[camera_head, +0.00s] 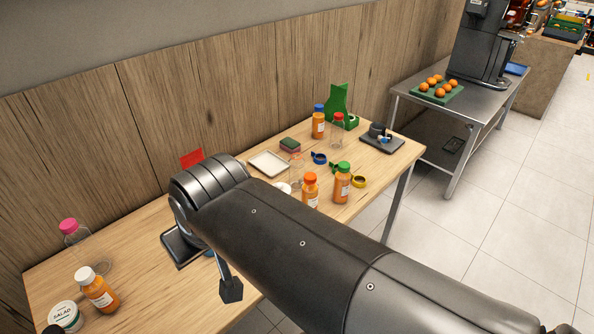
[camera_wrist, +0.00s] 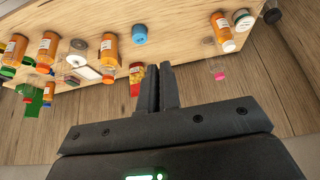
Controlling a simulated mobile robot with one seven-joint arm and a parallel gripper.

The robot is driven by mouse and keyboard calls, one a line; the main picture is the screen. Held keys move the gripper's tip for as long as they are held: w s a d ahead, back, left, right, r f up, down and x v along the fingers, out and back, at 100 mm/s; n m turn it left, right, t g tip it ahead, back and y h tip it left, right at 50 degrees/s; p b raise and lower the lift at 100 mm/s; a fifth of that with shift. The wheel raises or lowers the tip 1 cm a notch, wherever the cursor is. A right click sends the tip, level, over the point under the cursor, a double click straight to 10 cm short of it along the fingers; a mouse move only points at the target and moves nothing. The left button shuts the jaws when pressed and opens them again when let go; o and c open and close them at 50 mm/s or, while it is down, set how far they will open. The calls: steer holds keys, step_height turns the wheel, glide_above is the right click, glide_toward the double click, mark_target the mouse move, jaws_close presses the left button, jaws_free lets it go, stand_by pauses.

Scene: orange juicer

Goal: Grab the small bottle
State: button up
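Several bottles stand on the wooden table, and I cannot tell which one is the small bottle. A small clear bottle with a red cap (camera_head: 337,125) stands at the far end. A clear bottle with a pink cap (camera_head: 75,238) and an orange bottle with a white cap (camera_head: 98,290) stand at the near left. They also show in the wrist view as the pink-capped bottle (camera_wrist: 218,70) and the white-capped bottle (camera_wrist: 222,30). My gripper (camera_wrist: 159,68) has its fingers together, with nothing seen between them. My arm hides part of the table in the head view.
Orange bottles with orange (camera_head: 310,190), green (camera_head: 342,184) and blue (camera_head: 318,122) caps stand at the far half. A white tray (camera_head: 268,164), tape rolls and a green holder (camera_head: 338,108) are nearby. A wooden wall (camera_head: 160,110) runs along the back. Bare table lies between the left bottles and my arm.

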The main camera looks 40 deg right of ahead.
steer(key=o, duration=1.6)
steer(key=shift+c, duration=0.2)
steer(key=w+d+r+m+g+h, duration=0.1)
steer(key=w+d+r+m+h, duration=0.15)
steer(key=w+d, duration=0.85)
steer(key=m+g+h, duration=0.1)
steer(key=m+g, duration=0.1)
steer(key=m, duration=0.6)
glide_toward(295, 153)
step_height(295, 153, down, 2)
steer(key=x, duration=0.6)
steer(key=shift+w+d+r, duration=0.15)
steer(key=shift+w+d, duration=0.05)
steer(key=shift+w, duration=0.05)
steer(key=shift+s+x, duration=0.2)
steer(key=shift+x, duration=1.3)
steer(key=shift+s+x, duration=0.15)
steer(key=shift+x, duration=1.3)
